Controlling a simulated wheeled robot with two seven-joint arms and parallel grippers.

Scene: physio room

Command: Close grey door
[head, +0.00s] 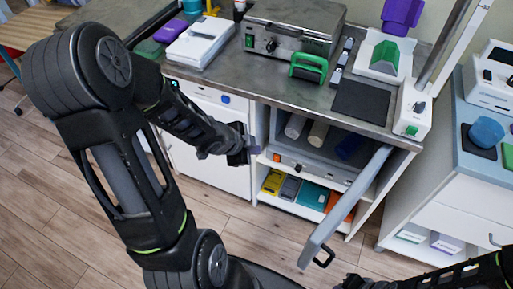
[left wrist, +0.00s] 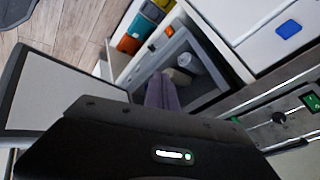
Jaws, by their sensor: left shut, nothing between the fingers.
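The grey door (head: 346,208) stands wide open in the head view, swung out to the front from the right side of the cabinet's upper compartment. A dark handle (head: 324,257) is near its free end. In the left wrist view the door (left wrist: 62,92) is a grey panel at the left. My left gripper (head: 254,150) is shut and empty in front of the compartment's left side, apart from the door. Its closed fingers (left wrist: 162,93) point toward the compartment in the left wrist view. My right arm enters at the bottom right of the head view; its gripper (head: 352,284) is only partly visible, by the lower edge.
Several coloured boxes (head: 313,194) sit on the shelf below. The grey worktop (head: 235,82) above carries devices. Another white cabinet (head: 450,222) stands at the right. Wooden floor (head: 90,225) is open in front.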

